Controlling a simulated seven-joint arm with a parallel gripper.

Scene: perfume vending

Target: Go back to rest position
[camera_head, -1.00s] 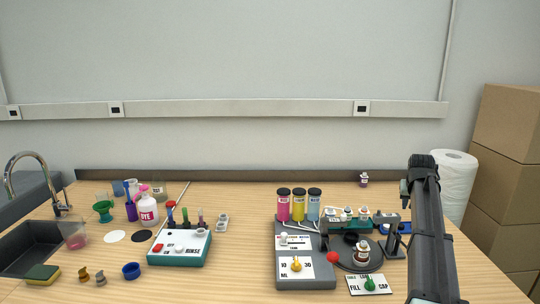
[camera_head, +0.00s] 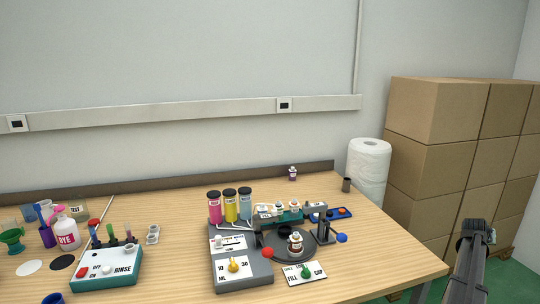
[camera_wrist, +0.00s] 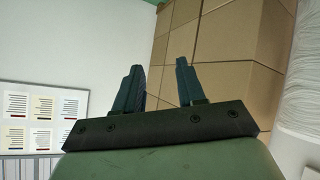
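In the wrist view my gripper (camera_wrist: 160,85) has its two dark fingers apart, with nothing between them. Behind them show cardboard boxes and a wall. In the head view my arm (camera_head: 468,265) stands at the lower right, off the table's right edge and clear of everything on it. The gripper's fingers cannot be made out in the head view. The perfume machine (camera_head: 240,266) sits on the table (camera_head: 180,288) with pink, yellow and blue cylinders behind it. A small bottle (camera_head: 295,243) stands on its dark round plate.
A fill/cap panel (camera_head: 304,273) lies at the table's front. A rinse station (camera_head: 107,268) and dye bottle (camera_head: 65,228) stand to the left. A paper roll (camera_head: 368,172) and stacked boxes (camera_head: 435,170) stand at the right. A small purple-labelled bottle (camera_head: 292,172) is at the back.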

